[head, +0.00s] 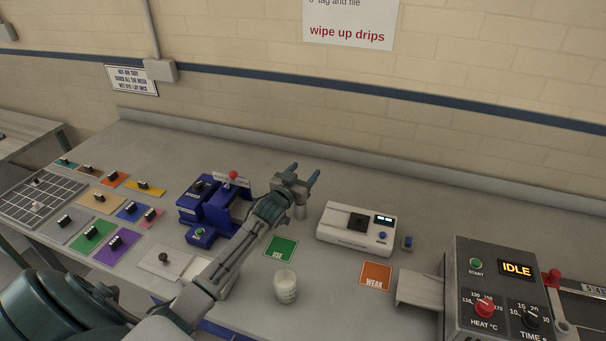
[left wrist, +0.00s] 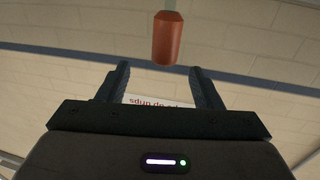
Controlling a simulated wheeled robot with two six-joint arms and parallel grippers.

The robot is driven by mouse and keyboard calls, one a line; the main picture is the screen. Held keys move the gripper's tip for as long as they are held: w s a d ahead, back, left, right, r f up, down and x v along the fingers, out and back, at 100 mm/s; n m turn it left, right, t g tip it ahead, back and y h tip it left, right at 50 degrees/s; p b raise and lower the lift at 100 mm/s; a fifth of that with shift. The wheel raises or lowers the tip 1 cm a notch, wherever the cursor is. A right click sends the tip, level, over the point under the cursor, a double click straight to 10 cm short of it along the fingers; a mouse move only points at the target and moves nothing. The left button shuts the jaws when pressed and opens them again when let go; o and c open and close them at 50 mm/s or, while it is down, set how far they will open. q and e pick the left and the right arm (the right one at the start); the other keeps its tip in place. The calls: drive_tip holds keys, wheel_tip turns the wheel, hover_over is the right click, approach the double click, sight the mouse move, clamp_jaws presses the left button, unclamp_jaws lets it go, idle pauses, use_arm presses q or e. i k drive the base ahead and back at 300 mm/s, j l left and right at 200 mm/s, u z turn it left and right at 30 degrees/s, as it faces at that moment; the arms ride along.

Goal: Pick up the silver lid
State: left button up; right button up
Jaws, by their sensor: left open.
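My left gripper (head: 304,174) is open and empty, above the middle of the bench, well to the right of and beyond the lid. In the left wrist view its two fingers (left wrist: 160,87) stand apart and face the wall; the lid does not show there. My right gripper is not in view.
A blue device (head: 213,210) stands beside my left arm. A white meter (head: 345,238), a cup (head: 286,286) and a grey heater box (head: 490,290) stand to the right. Coloured plates with black knobs (head: 92,234) lie left. An orange-red cylinder (left wrist: 167,39) shows beyond the fingers.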

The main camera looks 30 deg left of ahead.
sight(165, 263)
drive_tip(key=k+l, duration=0.1)
drive_tip(key=k, duration=0.65)
drive_tip(key=k+l, duration=0.1)
drive_tip(key=k, duration=0.65)
